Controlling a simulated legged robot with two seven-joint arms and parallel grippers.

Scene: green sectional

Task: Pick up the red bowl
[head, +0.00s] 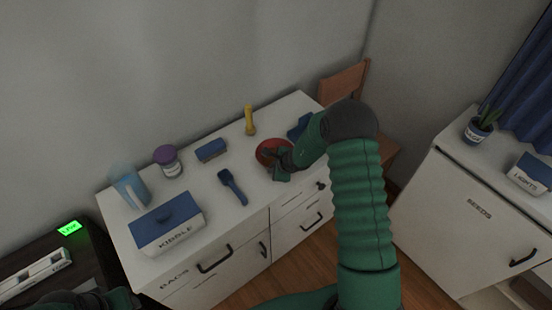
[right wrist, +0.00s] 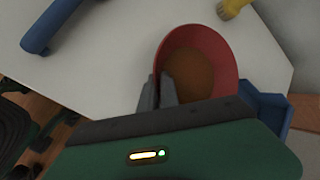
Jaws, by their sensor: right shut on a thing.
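The red bowl (head: 268,148) is at the right part of the white cabinet top, partly hidden by my right gripper (head: 281,163) in the head view. In the right wrist view the red bowl (right wrist: 222,50) shows brown contents or a brown inside. My right gripper (right wrist: 158,92) is shut on the near left side of the bowl's rim. I cannot tell whether the bowl is off the surface. The left gripper is not clearly in view; only a dark green part of my own body shows at the bottom left of the head view.
The white cabinet (head: 226,232) also bears a kibble box (head: 168,222), a blue scoop or brush (head: 232,186), a purple-lidded jar (head: 168,161), a blue block (head: 211,150) and a yellow item (head: 249,120). A blue item (head: 298,127) lies close beside the bowl. A wooden chair (head: 345,80) stands behind.

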